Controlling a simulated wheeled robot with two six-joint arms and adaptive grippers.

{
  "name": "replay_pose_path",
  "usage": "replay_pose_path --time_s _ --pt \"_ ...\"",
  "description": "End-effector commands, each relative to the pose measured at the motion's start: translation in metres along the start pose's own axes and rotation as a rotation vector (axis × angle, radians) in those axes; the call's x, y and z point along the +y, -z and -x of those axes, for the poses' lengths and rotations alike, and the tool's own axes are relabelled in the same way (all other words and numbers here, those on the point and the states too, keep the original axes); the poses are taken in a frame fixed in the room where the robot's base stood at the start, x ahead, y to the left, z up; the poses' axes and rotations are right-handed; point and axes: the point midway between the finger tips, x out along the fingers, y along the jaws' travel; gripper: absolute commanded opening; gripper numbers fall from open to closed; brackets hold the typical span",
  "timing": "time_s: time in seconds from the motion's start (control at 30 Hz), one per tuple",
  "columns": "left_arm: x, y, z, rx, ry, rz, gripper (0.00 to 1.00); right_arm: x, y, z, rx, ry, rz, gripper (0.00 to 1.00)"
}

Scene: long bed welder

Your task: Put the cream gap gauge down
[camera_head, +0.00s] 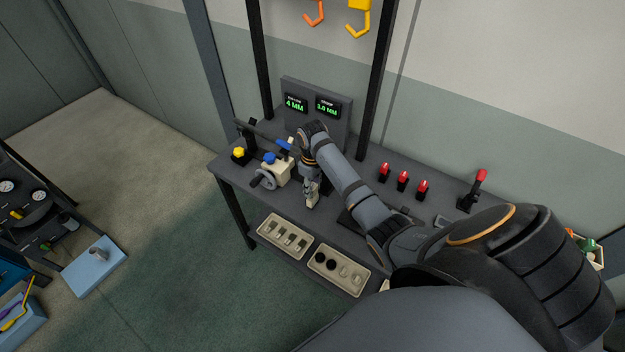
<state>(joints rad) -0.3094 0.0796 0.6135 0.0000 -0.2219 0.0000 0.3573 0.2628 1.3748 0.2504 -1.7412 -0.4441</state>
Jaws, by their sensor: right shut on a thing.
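My right gripper (311,200) points down over the grey bench, in front of the display panel and just right of the cream block with the handwheel. It is shut on a small pale thing, which I take to be the cream gap gauge; the fingers hide most of it, so its shape and its contact with the bench cannot be told. My left gripper is not in view.
The cream block (276,170) has a handwheel and blue knob. The display panel (316,115) stands behind. Two beige trays (262,214) (312,262) sit along the front. Several red-topped switches (403,181) and a red-handled lever (474,189) are to the right.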

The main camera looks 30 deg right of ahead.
Motion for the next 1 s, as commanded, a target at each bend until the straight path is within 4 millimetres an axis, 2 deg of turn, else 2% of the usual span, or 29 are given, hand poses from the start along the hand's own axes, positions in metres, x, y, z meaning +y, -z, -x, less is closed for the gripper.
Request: replay_pose_path --time_s 0.37,0.4,0.47,0.8,0.87,1.0 --pt "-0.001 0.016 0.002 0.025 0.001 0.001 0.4 0.0 0.0 -0.007 0.001 -0.001 0.0 0.0" --pt "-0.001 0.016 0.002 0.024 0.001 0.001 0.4 0.0 0.0 -0.007 0.001 -0.001 0.0 0.35" --pt "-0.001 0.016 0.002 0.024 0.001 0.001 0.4 0.0 0.0 -0.007 0.001 -0.001 0.0 0.41" --pt "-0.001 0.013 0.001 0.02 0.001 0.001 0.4 0.001 0.0 -0.002 0.002 -0.002 0.0 0.41" --pt "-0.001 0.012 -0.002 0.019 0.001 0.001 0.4 0.001 0.001 0.005 0.004 -0.004 0.0 0.41" --pt "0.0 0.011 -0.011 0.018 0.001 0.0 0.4 0.002 0.001 0.037 0.007 -0.006 0.001 0.41"
